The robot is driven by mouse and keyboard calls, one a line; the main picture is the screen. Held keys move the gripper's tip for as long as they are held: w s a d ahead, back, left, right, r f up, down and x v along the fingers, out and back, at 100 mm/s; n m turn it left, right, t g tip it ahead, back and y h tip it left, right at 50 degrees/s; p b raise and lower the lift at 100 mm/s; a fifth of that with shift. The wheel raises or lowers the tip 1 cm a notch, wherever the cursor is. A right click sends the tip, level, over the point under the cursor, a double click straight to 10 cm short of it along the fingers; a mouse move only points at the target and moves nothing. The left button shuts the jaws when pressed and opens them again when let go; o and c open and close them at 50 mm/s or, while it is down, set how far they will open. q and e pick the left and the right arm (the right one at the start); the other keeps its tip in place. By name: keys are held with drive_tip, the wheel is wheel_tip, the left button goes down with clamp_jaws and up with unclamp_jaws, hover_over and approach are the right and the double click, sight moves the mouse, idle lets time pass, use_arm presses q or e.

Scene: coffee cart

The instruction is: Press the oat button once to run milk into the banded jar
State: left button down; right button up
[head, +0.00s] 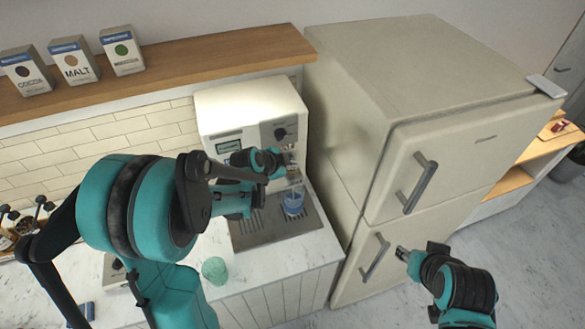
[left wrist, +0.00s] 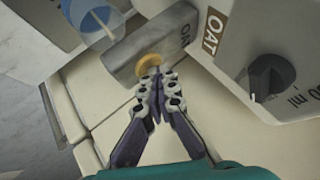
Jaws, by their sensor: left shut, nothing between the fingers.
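The milk machine (head: 250,105) is cream-coloured, with a small display and a dark knob (head: 280,134). The jar with a blue band (head: 293,205) stands on the drip tray under the machine's front. It also shows in the left wrist view (left wrist: 92,18), with a thin white line at it that may be milk. A round yellow button (left wrist: 149,64) sits on a grey block near the OAT label (left wrist: 212,32). My left gripper (left wrist: 155,76) is shut and empty, its fingertips at the button; I cannot tell whether they touch. My right gripper (head: 402,254) hangs before the fridge, its jaws unclear.
A fridge (head: 365,130) stands right of the machine. A green rounded object (head: 215,270) is on the marble counter. Boxes, including malt (head: 75,62), stand on the wooden shelf (head: 190,65). My left arm hides part of the counter.

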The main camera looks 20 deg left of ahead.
use_arm(q)
drive_tip(key=shift+r+p, duration=0.6)
drive_tip(key=shift+r, duration=0.3)
drive_tip(key=shift+r, duration=0.1)
wheel_tip(320, 180, up, 5)
drive_tip(key=p, duration=0.3)
drive_tip(key=shift+p, duration=0.35)
idle(0.4)
drive_tip(key=shift+f+b, duration=0.2)
drive_tip(key=shift+b, duration=0.1)
drive_tip(key=s+f+n+y+b, duration=0.1)
drive_tip(key=s+f+n+b, duration=0.5)
drive_tip(key=s+f+b, duration=0.3)
drive_tip(key=s+f+n+g+y+b, duration=0.1)
drive_tip(key=s+f+n+b, duration=0.6)
drive_tip(key=s+b, duration=0.9)
wheel_tip(320, 180, down, 4)
drive_tip(key=shift+r+y, duration=0.2)
drive_tip(key=shift+y, duration=0.4)
